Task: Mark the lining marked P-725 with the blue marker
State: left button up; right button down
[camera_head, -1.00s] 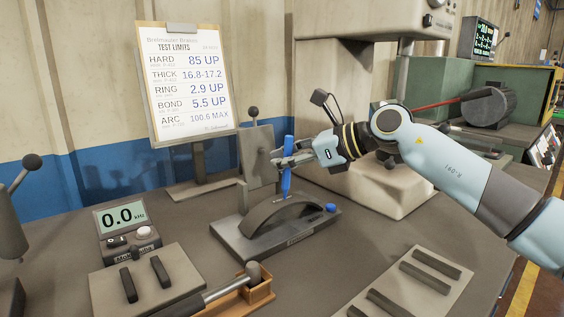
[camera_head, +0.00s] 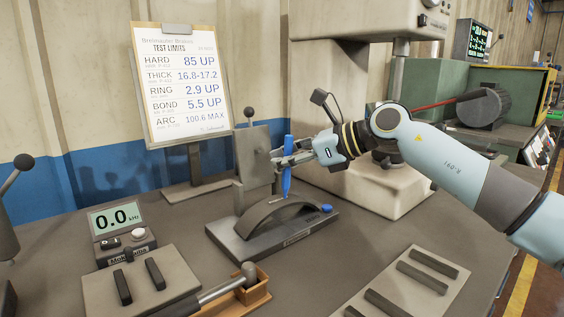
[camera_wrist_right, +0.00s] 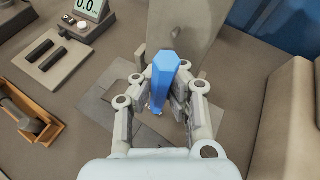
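My right gripper (camera_head: 287,160) is shut on the blue marker (camera_head: 287,180) and holds it upright over the curved brake lining (camera_head: 275,216). The marker's lower end is at or just above the lining's top; I cannot tell whether it touches. In the right wrist view the marker (camera_wrist_right: 163,84) stands between the two fingers (camera_wrist_right: 160,105) and hides most of the lining. The lining sits arched on a dark grey fixture plate (camera_head: 228,238). Its label is too small to read. My left gripper is not in view.
A blue cap (camera_head: 326,208) sits at the plate's right end. A meter reading 0.0 (camera_head: 115,220), a pad with two dark bars (camera_head: 100,295) and a hammer in a wooden tray (camera_head: 262,290) lie left and front. More bars rest on a light board (camera_head: 455,285). A test limits clipboard (camera_head: 182,85) stands behind.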

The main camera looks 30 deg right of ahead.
jog(key=shift+r+p, duration=2.35)
jog(key=shift+r, duration=1.2)
